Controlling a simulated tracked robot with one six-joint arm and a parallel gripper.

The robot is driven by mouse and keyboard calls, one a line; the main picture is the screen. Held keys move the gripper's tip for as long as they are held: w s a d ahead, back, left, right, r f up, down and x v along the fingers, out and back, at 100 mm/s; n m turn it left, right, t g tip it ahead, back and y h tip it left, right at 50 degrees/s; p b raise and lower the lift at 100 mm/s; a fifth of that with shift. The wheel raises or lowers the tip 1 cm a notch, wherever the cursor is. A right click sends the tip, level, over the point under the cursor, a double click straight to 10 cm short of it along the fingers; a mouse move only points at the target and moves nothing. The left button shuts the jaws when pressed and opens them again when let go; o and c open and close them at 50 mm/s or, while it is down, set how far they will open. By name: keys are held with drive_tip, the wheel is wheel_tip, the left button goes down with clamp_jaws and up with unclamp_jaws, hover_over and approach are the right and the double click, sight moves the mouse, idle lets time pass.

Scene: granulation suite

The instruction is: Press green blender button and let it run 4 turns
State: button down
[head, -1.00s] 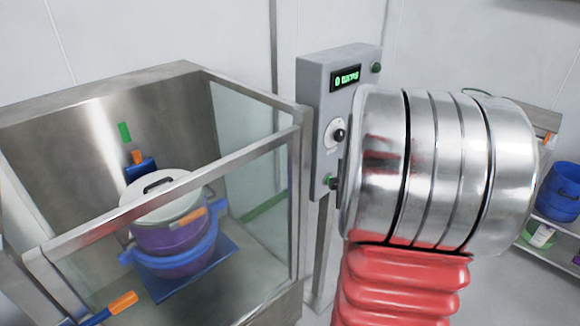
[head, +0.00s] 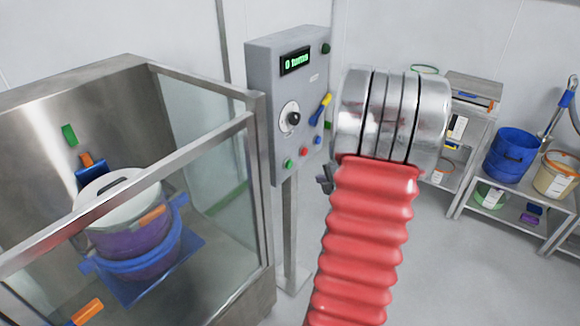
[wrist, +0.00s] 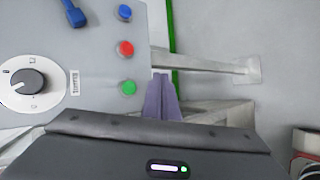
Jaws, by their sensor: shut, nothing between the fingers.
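The green button (head: 289,164) is at the lower left of a grey control box on a post, beside a red button (head: 304,152) and a blue button (head: 318,140). The display (head: 295,61) reads "0 turns". My gripper (head: 325,179) is shut and empty, right of the green button and apart from it; my arm partly hides it. In the wrist view the fingers (wrist: 160,80) lie just past the panel's edge, right of the green button (wrist: 127,88). A lidded purple vessel (head: 128,232) sits in a blue holder inside the steel-and-glass enclosure.
The enclosure's glass wall (head: 205,140) stands left of the post. Shelves with a blue bucket (head: 509,157) stand right. Floor between is clear.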

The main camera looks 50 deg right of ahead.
sight(289, 165)
drive_tip(key=w, duration=0.8)
drive_tip(key=shift+w+a, duration=0.2)
drive_tip(key=shift+a, duration=0.15)
drive_tip(key=shift+w, duration=0.2)
idle(1.7)
drive_tip(key=shift+w, duration=0.2)
